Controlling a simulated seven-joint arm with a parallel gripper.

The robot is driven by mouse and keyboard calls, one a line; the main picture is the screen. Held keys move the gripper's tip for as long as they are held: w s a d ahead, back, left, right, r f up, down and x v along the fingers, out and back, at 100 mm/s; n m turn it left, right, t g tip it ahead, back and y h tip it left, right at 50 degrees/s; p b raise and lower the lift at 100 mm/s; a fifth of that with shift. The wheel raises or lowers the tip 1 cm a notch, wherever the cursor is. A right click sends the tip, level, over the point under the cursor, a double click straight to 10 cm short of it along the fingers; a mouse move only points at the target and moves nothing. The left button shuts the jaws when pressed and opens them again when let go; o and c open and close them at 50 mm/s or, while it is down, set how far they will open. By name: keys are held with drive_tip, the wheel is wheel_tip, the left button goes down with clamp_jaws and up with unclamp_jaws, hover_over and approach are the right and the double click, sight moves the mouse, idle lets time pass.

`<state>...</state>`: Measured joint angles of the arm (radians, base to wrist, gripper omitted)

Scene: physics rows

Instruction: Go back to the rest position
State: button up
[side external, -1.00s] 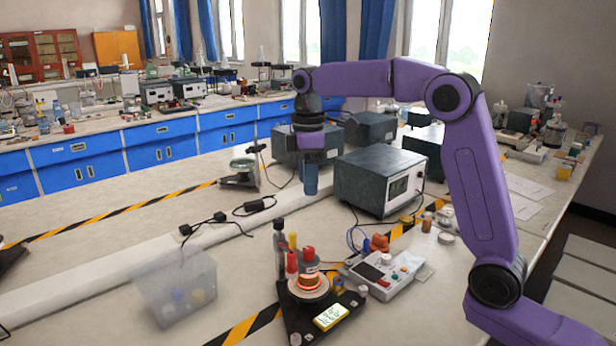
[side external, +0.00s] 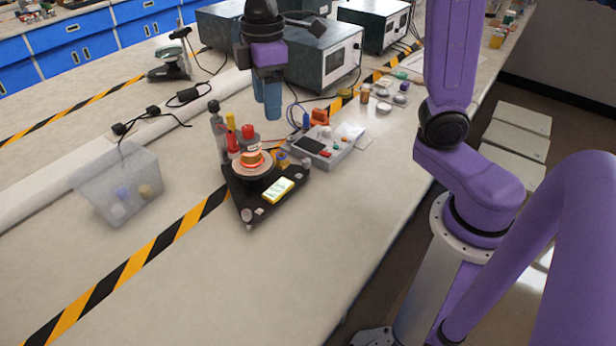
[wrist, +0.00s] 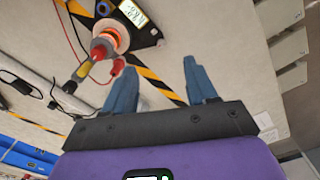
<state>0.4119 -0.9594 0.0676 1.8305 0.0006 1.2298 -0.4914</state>
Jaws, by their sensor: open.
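My gripper (side external: 266,108) hangs pointing down over the bench, in front of a dark box instrument in the side view. Its two blue fingers are apart with nothing between them. In the wrist view my gripper (wrist: 158,82) is also open and empty, with bare bench and striped tape beyond the fingertips. A black triangular stand (side external: 240,199) with an orange-topped round piece (side external: 252,160) and a yellow label block (side external: 278,190) stands nearer the side camera than my gripper. No rest position is marked in the frames.
A clear bin (side external: 130,184) holding small round items stands at left. A grey meter device (side external: 325,150) lies right of the stand. The dark box instrument (side external: 316,58) is behind my gripper. Cables lie at the back left. The front bench is bare apart from striped tape (side external: 130,262).

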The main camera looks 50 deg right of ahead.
drive_tip(key=s+d+f, duration=0.2)
drive_tip(key=s, duration=0.5)
drive_tip(key=s+d+f, duration=0.1)
drive_tip(key=s+f, duration=0.2)
drive_tip(key=s, duration=0.5)
drive_tip(key=s+d+f, duration=0.2)
drive_tip(key=s, duration=0.5)
drive_tip(key=shift+s+d+f+n, duration=0.3)
drive_tip(key=shift+f, duration=0.1)
